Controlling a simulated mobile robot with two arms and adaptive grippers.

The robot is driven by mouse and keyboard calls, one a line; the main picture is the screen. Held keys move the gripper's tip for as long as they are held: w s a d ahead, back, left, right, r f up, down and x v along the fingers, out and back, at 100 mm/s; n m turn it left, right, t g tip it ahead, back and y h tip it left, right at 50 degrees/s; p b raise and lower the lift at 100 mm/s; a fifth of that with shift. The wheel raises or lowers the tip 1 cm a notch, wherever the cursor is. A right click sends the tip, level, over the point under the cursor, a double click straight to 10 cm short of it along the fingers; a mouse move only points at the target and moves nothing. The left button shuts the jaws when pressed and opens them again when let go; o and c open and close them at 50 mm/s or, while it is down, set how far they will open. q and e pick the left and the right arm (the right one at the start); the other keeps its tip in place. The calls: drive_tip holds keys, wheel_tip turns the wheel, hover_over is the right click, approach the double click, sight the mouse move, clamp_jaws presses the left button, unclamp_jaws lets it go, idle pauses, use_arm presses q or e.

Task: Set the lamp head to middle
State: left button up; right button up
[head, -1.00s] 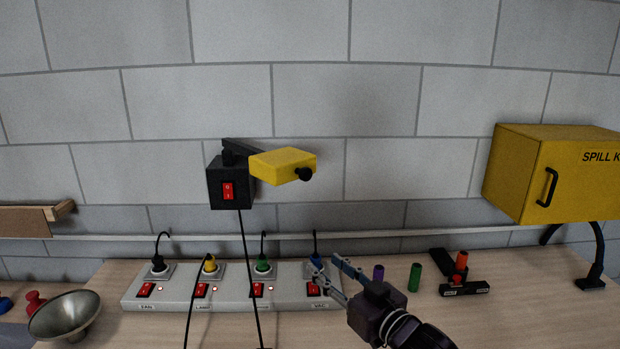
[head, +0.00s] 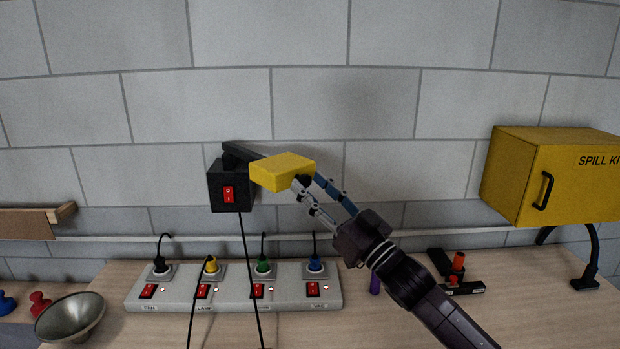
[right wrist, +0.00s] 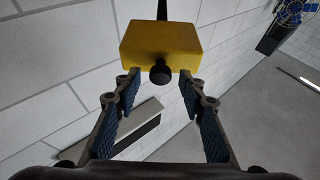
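The lamp head (head: 281,171) is a yellow block on a dark arm (head: 241,152) that comes out of a black wall box (head: 231,190) with a red switch (head: 228,194). A black knob (right wrist: 160,72) sticks out of the head's near face in the right wrist view. My right gripper (head: 307,184) is at the head's right end. In the right wrist view its two blue-padded fingers (right wrist: 158,86) are apart, with the knob between and just beyond their tips; I see no contact on the knob. My left gripper is not in view.
A power strip (head: 232,291) with several plugs and red switches lies on the bench below. A cable (head: 249,260) hangs from the wall box. A yellow spill kit cabinet (head: 565,180) is at the right. A metal bowl (head: 70,318) is at lower left.

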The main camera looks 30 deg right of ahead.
drive_tip(key=shift+w+a+r, duration=0.1)
drive_tip(key=shift+w+r, duration=0.1)
drive_tip(key=shift+w, duration=0.3)
clamp_jaws()
